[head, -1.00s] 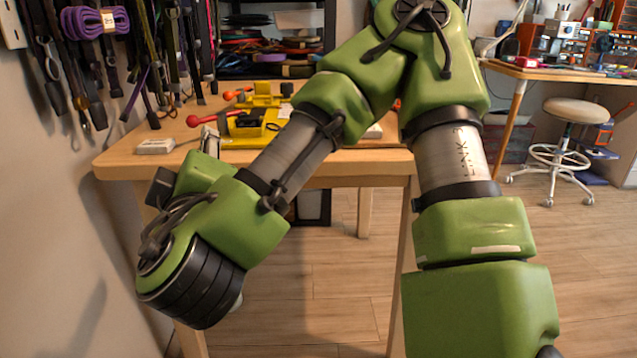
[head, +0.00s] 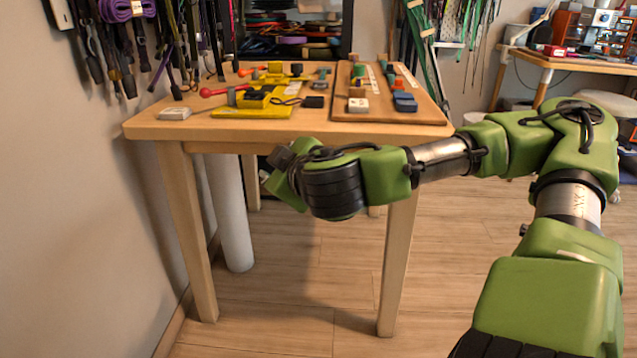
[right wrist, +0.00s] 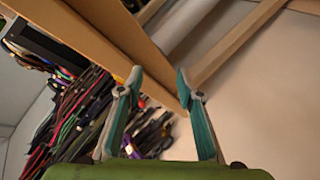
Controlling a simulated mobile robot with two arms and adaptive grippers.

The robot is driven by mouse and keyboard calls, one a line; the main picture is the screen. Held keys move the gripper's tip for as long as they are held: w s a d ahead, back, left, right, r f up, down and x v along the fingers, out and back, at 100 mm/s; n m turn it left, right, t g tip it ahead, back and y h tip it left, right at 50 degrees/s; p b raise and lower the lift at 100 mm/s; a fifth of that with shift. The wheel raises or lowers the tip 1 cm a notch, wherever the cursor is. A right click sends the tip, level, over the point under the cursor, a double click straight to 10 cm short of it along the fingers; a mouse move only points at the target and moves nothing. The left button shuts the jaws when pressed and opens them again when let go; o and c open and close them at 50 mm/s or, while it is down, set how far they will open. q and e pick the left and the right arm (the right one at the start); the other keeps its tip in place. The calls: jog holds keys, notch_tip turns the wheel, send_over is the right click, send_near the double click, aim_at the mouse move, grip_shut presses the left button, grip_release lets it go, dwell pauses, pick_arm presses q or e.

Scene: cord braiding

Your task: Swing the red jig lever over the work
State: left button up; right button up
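A yellow jig (head: 240,110) lies on the left part of the wooden table. Its red ball-ended lever (head: 208,92) points out to the left, and a small black block with a cord is on the jig. A second yellow jig (head: 274,76) with a red-orange lever (head: 245,72) lies behind it. My right arm reaches in from the right, its wrist just below the table's front edge. In the right wrist view my right gripper (right wrist: 158,86) has its two teal fingers apart, with nothing between them. My left gripper is not in view.
The wooden tabletop (head: 190,132) has its front edge above my right wrist. A brown board (head: 400,112) with blue and white pieces is on its right side. A white box (head: 174,113) sits at the left corner. Cords hang on the left wall.

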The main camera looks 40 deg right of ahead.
jog(key=w+d+f+m+y+p, duration=0.1)
jog(key=d+f+y+p, duration=0.1)
jog(key=d+f+p, duration=0.6)
jog(key=shift+w+d+f+m+y, duration=0.2)
jog(key=shift+w+d+m+y, duration=0.15)
jog(key=shift+d, duration=0.35)
